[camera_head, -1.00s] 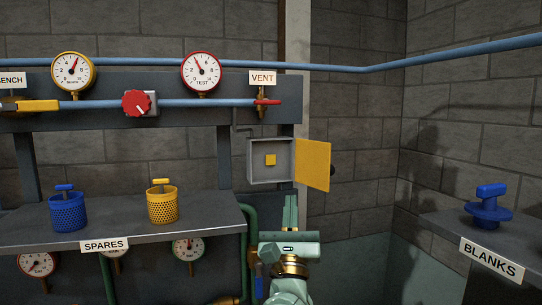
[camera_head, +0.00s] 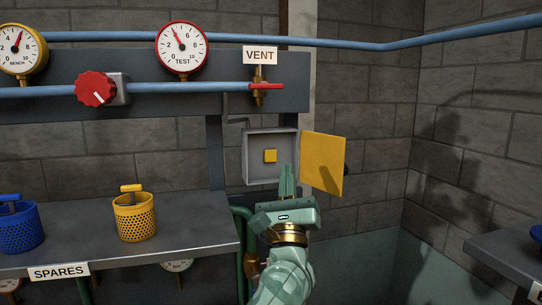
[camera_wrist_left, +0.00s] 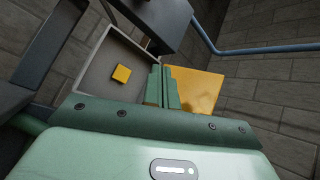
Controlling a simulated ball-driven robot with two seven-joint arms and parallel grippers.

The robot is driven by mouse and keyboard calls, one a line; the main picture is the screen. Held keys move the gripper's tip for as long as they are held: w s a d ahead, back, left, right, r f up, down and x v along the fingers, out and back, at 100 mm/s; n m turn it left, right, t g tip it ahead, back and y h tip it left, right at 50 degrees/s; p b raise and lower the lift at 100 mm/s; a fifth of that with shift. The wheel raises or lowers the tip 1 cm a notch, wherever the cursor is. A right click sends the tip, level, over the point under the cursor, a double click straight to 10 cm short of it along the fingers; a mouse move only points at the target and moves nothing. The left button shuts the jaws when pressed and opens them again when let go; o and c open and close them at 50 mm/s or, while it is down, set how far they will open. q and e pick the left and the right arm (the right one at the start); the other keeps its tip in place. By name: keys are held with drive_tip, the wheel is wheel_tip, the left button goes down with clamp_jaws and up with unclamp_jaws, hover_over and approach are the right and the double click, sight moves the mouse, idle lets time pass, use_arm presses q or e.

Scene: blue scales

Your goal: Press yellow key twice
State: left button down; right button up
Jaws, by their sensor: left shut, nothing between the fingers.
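The yellow key (camera_head: 270,156) is a small square button on the back of an open grey wall box (camera_head: 254,173). The box's yellow door (camera_head: 322,163) is swung open to the right. In the left wrist view the key (camera_wrist_left: 121,74) shows inside the box, left of my fingers. My left gripper (camera_head: 287,170) is shut and empty, fingers pointing up, in front of the lower right part of the box. Its fingertips appear a little below and right of the key; a gap to the key shows. My right gripper is not in view.
A VENT valve with a red handle (camera_head: 265,86) is above the box. A red knob (camera_head: 96,89) and the TEST gauge (camera_head: 181,47) are at upper left. The SPARES shelf (camera_head: 190,238) holds a yellow basket (camera_head: 135,218) and a blue basket (camera_head: 20,228).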

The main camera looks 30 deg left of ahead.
sight(271, 156)
use_arm(q)
drive_tip(key=w+a+b, duration=0.1)
drive_tip(key=w+a, duration=0.2)
drive_tip(key=w+a+b, duration=0.1)
drive_tip(key=w+a, duration=0.2)
drive_tip(key=a, duration=0.1)
drive_tip(key=shift+w+f+b, duration=0.1)
drive_tip(key=shift+b, duration=0.3)
idle(0.6)
idle(1.2)
drive_tip(key=shift+w+a, duration=0.1)
drive_tip(key=shift+w+a, duration=0.15)
drive_tip(key=shift+a, duration=0.05)
